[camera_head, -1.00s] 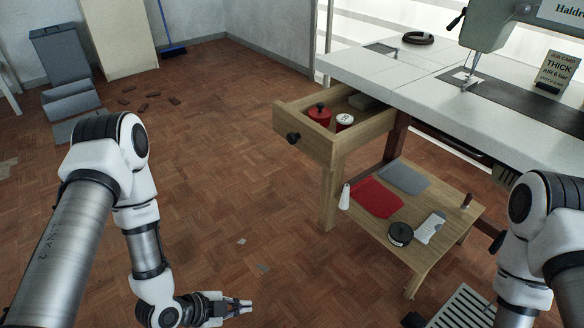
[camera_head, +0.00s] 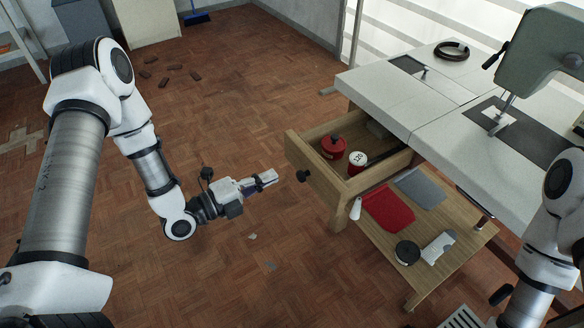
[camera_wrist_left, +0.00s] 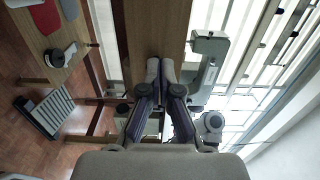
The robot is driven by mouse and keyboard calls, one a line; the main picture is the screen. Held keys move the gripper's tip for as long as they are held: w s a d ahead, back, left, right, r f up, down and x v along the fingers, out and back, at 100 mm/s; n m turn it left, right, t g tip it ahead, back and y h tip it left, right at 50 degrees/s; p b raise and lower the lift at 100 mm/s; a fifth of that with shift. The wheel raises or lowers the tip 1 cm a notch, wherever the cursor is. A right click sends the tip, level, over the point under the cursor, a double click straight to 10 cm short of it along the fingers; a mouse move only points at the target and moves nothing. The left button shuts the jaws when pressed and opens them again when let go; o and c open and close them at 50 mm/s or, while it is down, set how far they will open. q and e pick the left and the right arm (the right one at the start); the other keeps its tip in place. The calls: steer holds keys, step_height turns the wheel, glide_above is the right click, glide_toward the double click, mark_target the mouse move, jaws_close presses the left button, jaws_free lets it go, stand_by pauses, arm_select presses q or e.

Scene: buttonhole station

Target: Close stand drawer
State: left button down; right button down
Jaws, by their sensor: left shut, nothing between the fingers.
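The wooden stand drawer (camera_head: 318,172) is pulled out from under the white sewing table, with a round dark knob (camera_head: 303,176) on its front. Inside it are a red lidded pot (camera_head: 333,146) and a red spool with a white top (camera_head: 357,161). My left gripper (camera_head: 268,178) is shut and empty, a short way left of the drawer front and apart from the knob. In the left wrist view, its fingers (camera_wrist_left: 164,80) point at a wooden surface (camera_wrist_left: 155,30). My right forearm enters at the right edge; its gripper is not in view.
The white table (camera_head: 400,95) carries a sewing machine (camera_head: 545,45). Below, a wooden shelf (camera_head: 440,265) holds a red cloth (camera_head: 388,207), a grey cloth (camera_head: 420,187), a black disc (camera_head: 407,252) and a white cone (camera_head: 355,208). The floor left of the drawer is open.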

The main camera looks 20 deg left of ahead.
mark_target(301, 162)
arm_select(q)
steer(key=x, duration=0.6)
steer(key=shift+w+d+r+b, duration=0.15)
steer(key=shift+w+d+b, duration=0.1)
steer(key=shift+b, duration=0.1)
arm_select(e)
steer(key=shift+f, duration=0.45)
arm_select(q)
steer(key=shift+w, duration=0.1)
